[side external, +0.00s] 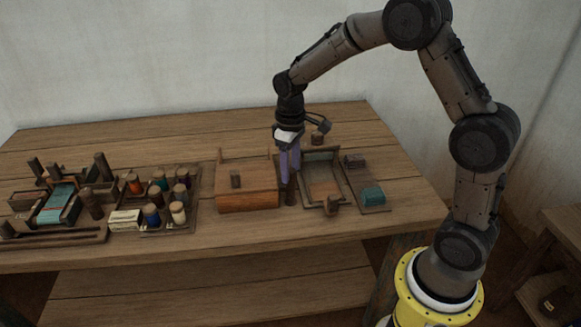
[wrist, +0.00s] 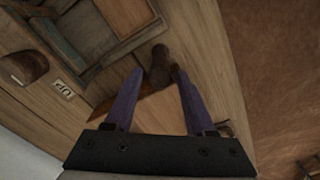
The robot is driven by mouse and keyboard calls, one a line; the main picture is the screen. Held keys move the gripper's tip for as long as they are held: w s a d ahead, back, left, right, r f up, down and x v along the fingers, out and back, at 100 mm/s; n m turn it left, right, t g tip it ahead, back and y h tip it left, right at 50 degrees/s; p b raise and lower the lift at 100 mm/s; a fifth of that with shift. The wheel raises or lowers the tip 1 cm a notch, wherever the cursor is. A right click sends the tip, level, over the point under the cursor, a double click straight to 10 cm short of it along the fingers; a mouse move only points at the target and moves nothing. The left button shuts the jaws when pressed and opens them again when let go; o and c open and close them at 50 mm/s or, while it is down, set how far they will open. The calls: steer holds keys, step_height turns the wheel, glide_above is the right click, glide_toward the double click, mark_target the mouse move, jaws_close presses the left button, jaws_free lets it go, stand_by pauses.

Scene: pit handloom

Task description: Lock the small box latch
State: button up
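My gripper (side external: 290,176) points down between a wooden box with a closed lid (side external: 247,200) and a shallow open-topped box (side external: 312,157). In the wrist view my gripper (wrist: 158,72) has its two purple fingers spread apart. A dark brown upright peg (wrist: 160,62) stands between or just beyond the fingertips; I cannot tell whether they touch it. The peg also shows under the fingers in the side view (side external: 291,192). I cannot tell which piece is the latch.
A tray with colored spools (side external: 182,190) and a small loom model (side external: 60,203) stand on the left of the table. A narrow tray with a teal block (side external: 372,195) lies at the right. The table's front strip is mostly clear. A label (wrist: 62,87) shows in the wrist view.

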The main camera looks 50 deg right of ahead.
mark_target(291, 170)
steer(key=shift+o, duration=0.4)
steer(key=shift+f, duration=0.1)
step_height(291, 170, up, 14)
stand_by(0.3)
